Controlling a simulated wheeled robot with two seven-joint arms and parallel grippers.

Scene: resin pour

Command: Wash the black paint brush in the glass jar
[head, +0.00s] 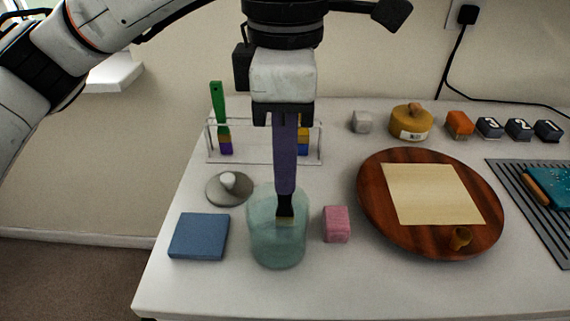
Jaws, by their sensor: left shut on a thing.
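My left gripper (284,112) is shut on the handle of a paint brush (285,160) and holds it upright, pointing down. The handle looks dark purple and the part above the bristles is black. The glass jar (277,245), pale green and see-through, stands on the table straight below the gripper. The brush's lower end lies within the jar's outline and looks to be inside its mouth, above the bottom. My right gripper is not in view.
A rack (175,155) holding brushes stands behind the jar. A blue block (199,236) and a grey lidded dish (229,189) lie left, a pink block (336,224) right. A round wooden board (370,205) with paper (432,193) is farther right.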

